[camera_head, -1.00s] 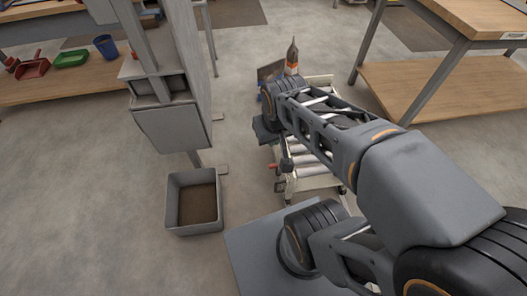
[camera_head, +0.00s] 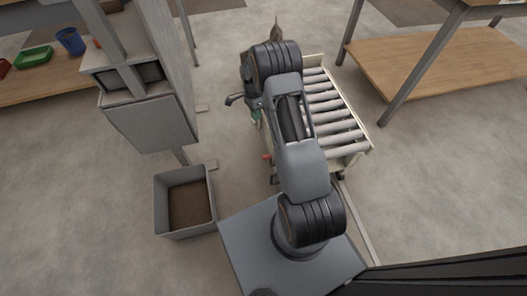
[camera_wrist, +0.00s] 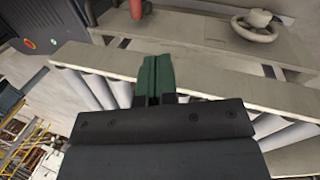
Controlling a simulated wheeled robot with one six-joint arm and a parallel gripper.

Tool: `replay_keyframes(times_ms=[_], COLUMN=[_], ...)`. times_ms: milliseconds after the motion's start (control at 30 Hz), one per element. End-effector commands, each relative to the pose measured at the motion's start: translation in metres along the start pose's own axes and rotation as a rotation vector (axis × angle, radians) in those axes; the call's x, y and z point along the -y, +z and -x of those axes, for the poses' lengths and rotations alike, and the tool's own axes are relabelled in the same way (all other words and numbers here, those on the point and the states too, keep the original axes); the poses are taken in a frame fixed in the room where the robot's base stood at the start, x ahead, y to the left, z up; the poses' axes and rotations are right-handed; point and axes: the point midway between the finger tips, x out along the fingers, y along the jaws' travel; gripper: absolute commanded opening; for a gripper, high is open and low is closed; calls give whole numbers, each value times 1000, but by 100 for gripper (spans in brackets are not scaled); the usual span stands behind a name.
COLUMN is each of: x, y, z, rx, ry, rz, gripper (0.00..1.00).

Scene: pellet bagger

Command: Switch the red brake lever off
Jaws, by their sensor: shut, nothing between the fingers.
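The red brake lever (camera_head: 266,157) shows as a small red tip at the near left side of the roller cart (camera_head: 362,148) in the head view. In the wrist view a red piece (camera_wrist: 136,9) stands at the top edge, beyond the fingertips; it may be the lever, but I cannot be sure. My gripper (camera_wrist: 156,62) has green fingers, shut together and empty, in front of the cart's pale side rail (camera_wrist: 215,86). In the head view only a bit of green (camera_head: 256,117) shows beside the cart's left side, and my arm hides part of the cart.
A grey bin (camera_head: 184,232) with brown contents stands on the floor left of the cart. A grey machine column (camera_head: 150,122) rises behind it. A wooden workbench shelf (camera_head: 440,68) is at the right. In the wrist view a pale handwheel (camera_wrist: 255,30) is at upper right.

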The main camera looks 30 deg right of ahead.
Motion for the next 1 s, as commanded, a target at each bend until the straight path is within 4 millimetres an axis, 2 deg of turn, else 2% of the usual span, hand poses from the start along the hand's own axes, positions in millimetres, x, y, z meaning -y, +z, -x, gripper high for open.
replay_keyframes(times_ms=[33, 133, 467, 900, 1000], x=[6, 12, 15, 10, -3], y=[-5, -11, -16, -14, -11], z=[-21, -44, -92, -174, -174], rx=[6, 11, 15, 15, 15], ry=[19, 42, 67, 66, 65], rz=[-48, -126, -205, -203, -203], gripper=[0, 0, 0, 0, 0])
